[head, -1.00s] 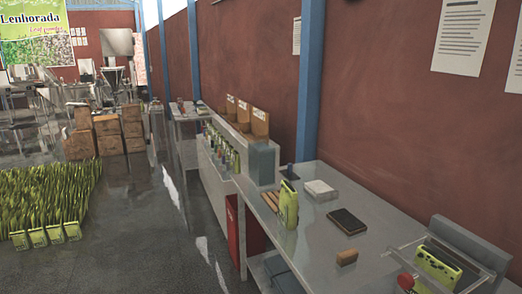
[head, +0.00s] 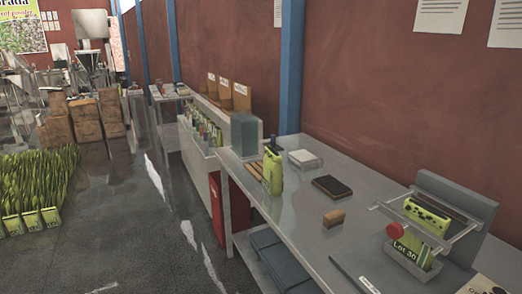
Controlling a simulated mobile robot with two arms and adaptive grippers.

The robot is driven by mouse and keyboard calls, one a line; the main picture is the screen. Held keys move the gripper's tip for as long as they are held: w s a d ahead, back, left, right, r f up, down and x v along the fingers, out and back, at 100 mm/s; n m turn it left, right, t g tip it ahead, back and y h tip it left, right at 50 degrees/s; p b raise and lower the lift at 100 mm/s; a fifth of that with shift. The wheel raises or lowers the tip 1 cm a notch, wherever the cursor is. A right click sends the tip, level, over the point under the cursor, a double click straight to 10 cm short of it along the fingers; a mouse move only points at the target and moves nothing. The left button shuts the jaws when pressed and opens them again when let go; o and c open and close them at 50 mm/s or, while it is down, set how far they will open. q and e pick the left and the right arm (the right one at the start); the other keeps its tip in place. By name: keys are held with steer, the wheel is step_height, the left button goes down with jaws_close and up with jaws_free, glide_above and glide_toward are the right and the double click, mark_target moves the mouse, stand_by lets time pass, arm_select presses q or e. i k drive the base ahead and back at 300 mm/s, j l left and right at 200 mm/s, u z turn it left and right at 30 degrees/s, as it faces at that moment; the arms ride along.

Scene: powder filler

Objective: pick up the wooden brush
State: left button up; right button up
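A small wooden block-shaped piece (head: 333,217), which looks like the wooden brush, lies on the grey table (head: 292,215) near its front edge. It is apart from the things around it. Its bristles are too small to make out. Neither of my grippers is in view, and nothing covers the brush.
A dark flat pad (head: 332,187) and a white box (head: 305,159) lie behind the brush. A green pouch (head: 272,173) stands left, beside brown sticks (head: 254,169). Open floor (head: 130,225) lies left of the table.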

mark_target(335, 218)
steer(key=z, duration=0.2)
steer(key=i+j+z, duration=0.25)
steer(key=j+z, duration=0.15)
steer(key=i+j+z, duration=0.25)
steer(key=j+z, duration=0.2)
